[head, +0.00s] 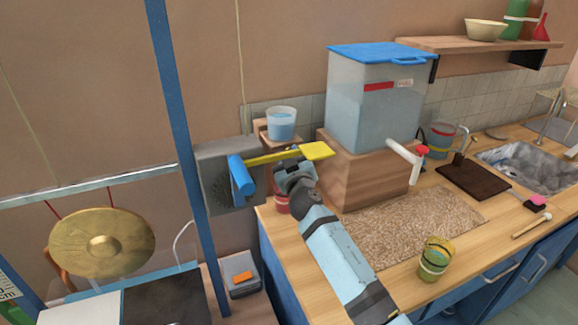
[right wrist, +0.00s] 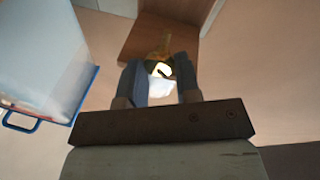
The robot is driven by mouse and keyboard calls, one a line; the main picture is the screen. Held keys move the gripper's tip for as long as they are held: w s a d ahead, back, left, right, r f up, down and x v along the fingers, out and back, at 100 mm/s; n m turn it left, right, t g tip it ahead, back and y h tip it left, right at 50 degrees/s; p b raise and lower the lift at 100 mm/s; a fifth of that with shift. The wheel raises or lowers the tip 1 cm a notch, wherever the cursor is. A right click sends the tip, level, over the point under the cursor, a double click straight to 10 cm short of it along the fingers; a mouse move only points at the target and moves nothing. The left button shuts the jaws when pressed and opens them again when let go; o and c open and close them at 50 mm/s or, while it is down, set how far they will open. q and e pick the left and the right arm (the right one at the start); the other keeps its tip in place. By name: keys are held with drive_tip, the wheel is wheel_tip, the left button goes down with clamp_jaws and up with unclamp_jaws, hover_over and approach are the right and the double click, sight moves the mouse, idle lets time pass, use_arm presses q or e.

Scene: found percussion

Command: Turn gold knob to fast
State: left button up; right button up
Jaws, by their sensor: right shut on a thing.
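The gold knob (right wrist: 160,50) shows in the right wrist view, in front of a brown wooden panel (right wrist: 140,38). My right gripper (right wrist: 160,72) is shut on it, with one finger on each side. A bright white patch lies between the fingers. In the head view my right gripper (head: 291,167) is at the left end of the counter, below a yellow paddle (head: 317,151). There the knob is hidden by my gripper, and I cannot read any fast mark or the knob's setting. My left gripper is not in view.
A water tank (head: 372,105) on a wooden block (head: 362,170) stands right of my gripper. A cup of water (head: 281,124) stands behind it. A grey box with a blue cylinder (head: 241,176) is to the left. A gong (head: 101,243) hangs further left. A cup (head: 434,260) stands on the counter.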

use_arm(q)
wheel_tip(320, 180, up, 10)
drive_tip(key=p, duration=1.1)
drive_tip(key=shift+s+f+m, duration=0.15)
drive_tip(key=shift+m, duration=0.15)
use_arm(e)
drive_tip(key=n+g+y, duration=0.1)
drive_tip(key=n+y, duration=0.1)
drive_tip(key=n, duration=0.8)
drive_tip(key=n+g+y, duration=0.2)
drive_tip(key=n, duration=0.8)
drive_tip(key=n+g+y, duration=0.1)
drive_tip(key=n+y, duration=0.1)
drive_tip(key=n, duration=0.9)
drive_tip(key=shift+w+d+g, duration=0.15)
drive_tip(key=shift+d+g, duration=0.25)
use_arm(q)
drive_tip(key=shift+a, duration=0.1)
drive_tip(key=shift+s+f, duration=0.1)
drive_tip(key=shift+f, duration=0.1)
